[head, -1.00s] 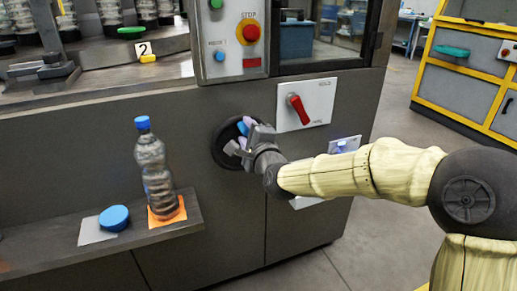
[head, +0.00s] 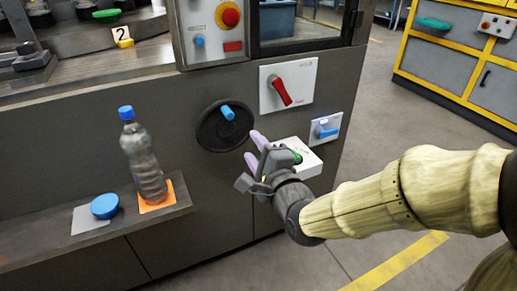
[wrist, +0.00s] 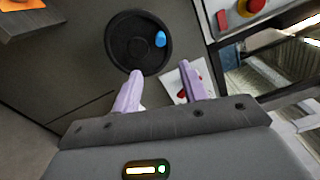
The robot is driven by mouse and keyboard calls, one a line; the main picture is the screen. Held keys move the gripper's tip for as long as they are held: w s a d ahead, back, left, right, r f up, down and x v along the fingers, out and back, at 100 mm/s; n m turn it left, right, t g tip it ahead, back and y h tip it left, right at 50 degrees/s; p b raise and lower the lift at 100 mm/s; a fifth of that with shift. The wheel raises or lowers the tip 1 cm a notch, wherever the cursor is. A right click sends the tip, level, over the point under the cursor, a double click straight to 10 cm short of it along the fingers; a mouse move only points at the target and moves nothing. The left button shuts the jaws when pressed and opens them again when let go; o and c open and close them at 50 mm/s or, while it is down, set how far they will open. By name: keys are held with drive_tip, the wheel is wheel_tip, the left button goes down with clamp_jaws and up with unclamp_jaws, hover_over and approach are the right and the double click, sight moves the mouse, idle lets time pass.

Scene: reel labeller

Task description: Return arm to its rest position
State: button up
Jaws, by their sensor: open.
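My gripper (head: 254,159) is in the head view, in front of the machine's dark front panel, below and right of the black handwheel (head: 212,132) with its blue knob. Its two lilac fingers are apart and nothing is between them. In the wrist view, the open fingers (wrist: 160,90) point towards the handwheel (wrist: 130,50), with a visible gap to it. My arm reaches in from the right side of the head view.
A red switch (head: 281,90) and a blue lever (head: 326,128) are on the panel. A white box with a green button (head: 297,155) is just behind my gripper. A bottle (head: 144,160) and a blue disc (head: 105,206) are on the left shelf. Open floor lies right.

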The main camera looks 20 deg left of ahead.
drive_tip(key=shift+v, duration=0.8)
drive_tip(key=shift+f, duration=0.1)
drive_tip(key=w+d+f+n+g+h, duration=0.35)
drive_tip(key=d+f+n+h, duration=0.45)
drive_tip(key=d+f, duration=0.7)
drive_tip(key=s+d+f+n+g+h, duration=0.25)
drive_tip(key=s+d, duration=0.25)
drive_tip(key=d, duration=0.3)
drive_tip(key=s+d+f+n+g+h, duration=0.15)
drive_tip(key=s+d+g, duration=0.3)
drive_tip(key=d, duration=0.45)
drive_tip(key=w+a+p+v, duration=0.1)
drive_tip(key=w+p+v, duration=0.1)
drive_tip(key=p+v, duration=1)
drive_tip(key=w+r+p+v, duration=0.1)
drive_tip(key=w+p+v, duration=0.2)
drive_tip(key=p+v, duration=1)
drive_tip(key=w+a+p+v, duration=0.1)
drive_tip(key=w+p+v, duration=0.1)
drive_tip(key=p+v, duration=1.1)
drive_tip(key=shift+a+r+h, duration=0.35)
drive_tip(key=shift+a+h, duration=0.05)
